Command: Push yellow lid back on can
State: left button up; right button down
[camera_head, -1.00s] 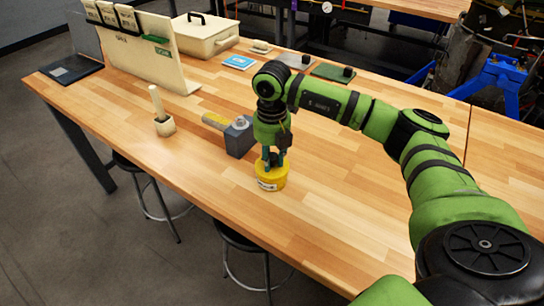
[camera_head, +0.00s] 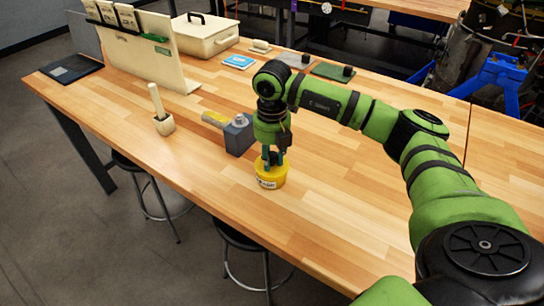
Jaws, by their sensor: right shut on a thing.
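The yellow can (camera_head: 268,182) with a pale label stands upright on the wooden table near its front edge. My right gripper (camera_head: 272,160) comes down on the can from above. Its fingers are at the top of the can, around the lid area, and look closed on the yellow lid (camera_head: 283,168). The fingers partly hide the lid, and I cannot tell from here how it sits on the can. My left gripper is not in view.
Left of the gripper stand a grey block (camera_head: 238,138) and a white holder (camera_head: 164,125) with an upright handle. A white board (camera_head: 150,52) and a cream case (camera_head: 205,37) are at the back left. The table (camera_head: 330,215) right of the can is clear. Stools stand below its front edge.

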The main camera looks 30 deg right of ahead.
jog(key=shift+s+a+f, duration=0.1)
jog(key=shift+s+f, duration=0.15)
jog(key=shift+f, duration=0.25)
jog(key=c, duration=0.9)
grip_release()
jog(key=shift+w+f, duration=0.1)
jog(key=shift+o, duration=0.8)
